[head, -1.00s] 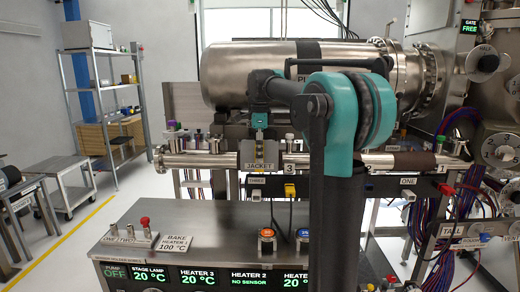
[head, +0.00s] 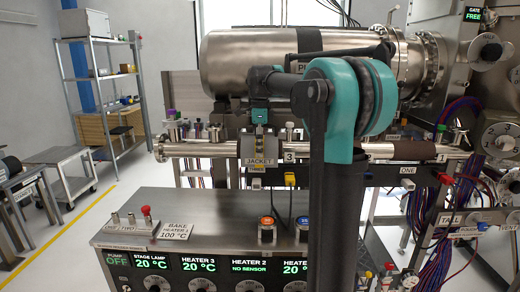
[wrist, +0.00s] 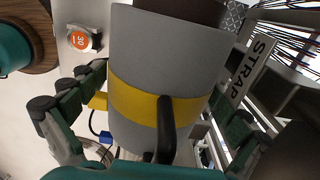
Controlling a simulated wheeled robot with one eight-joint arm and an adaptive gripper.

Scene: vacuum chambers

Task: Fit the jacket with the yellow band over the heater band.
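The jacket is a grey sleeve (wrist: 150,60) with a yellow band (wrist: 135,98) and a black handle-like piece on its side. In the head view the jacket (head: 245,143), labelled JACKET, is at the left part of the horizontal pipe (head: 205,149). My gripper (wrist: 165,110) has dark green fingers along both sides of the jacket and appears shut on it. A brown heater band (head: 414,150) wraps the pipe farther right, between tags 2 and 1. A dark brown surface also shows beyond the jacket's upper end in the wrist view; whether it lies inside the jacket is hidden.
A steel control cabinet (head: 215,210) with buttons stands in front. A large steel cylinder (head: 245,80) lies above and behind the pipe. A rail with plugs and labels runs below it. A STRAP label (wrist: 250,70) shows beside the right finger. Cables hang at the right.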

